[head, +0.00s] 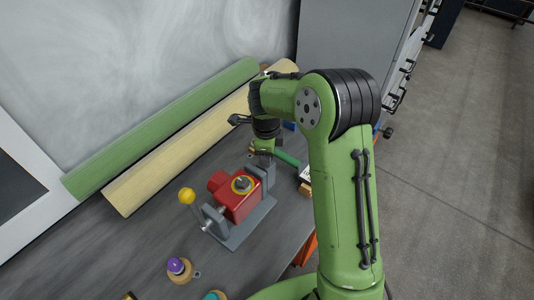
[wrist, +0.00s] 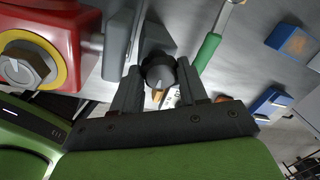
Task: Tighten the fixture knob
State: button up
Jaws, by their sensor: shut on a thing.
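My gripper (wrist: 158,88) is shut on a dark, ribbed fixture knob (wrist: 159,70), with one finger on each side of it. The knob is on the grey end block of the fixture (wrist: 118,40). In the head view, my gripper (head: 264,160) is at the far end of the grey fixture base (head: 250,226), past the red part (head: 238,206). The knob cannot be made out there.
A yellow-ball lever (head: 187,196) stands at the fixture's near end. A purple-topped knob (head: 177,266) is in front. A green-handled tool (wrist: 209,48) and blue blocks (wrist: 274,102) lie beyond the gripper. Green (head: 160,128) and tan (head: 190,150) rolls lie along the wall.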

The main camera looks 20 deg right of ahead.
jog(key=shift+w+r+m, duration=0.2)
jog(key=shift+m, duration=0.2)
jog(key=o, duration=1)
jog(key=shift+c, duration=0.2)
jog(key=shift+o, duration=0.6)
jog(key=shift+s, duration=0.1)
jog(key=shift+f, duration=0.15)
jog(key=shift+s, duration=0.1)
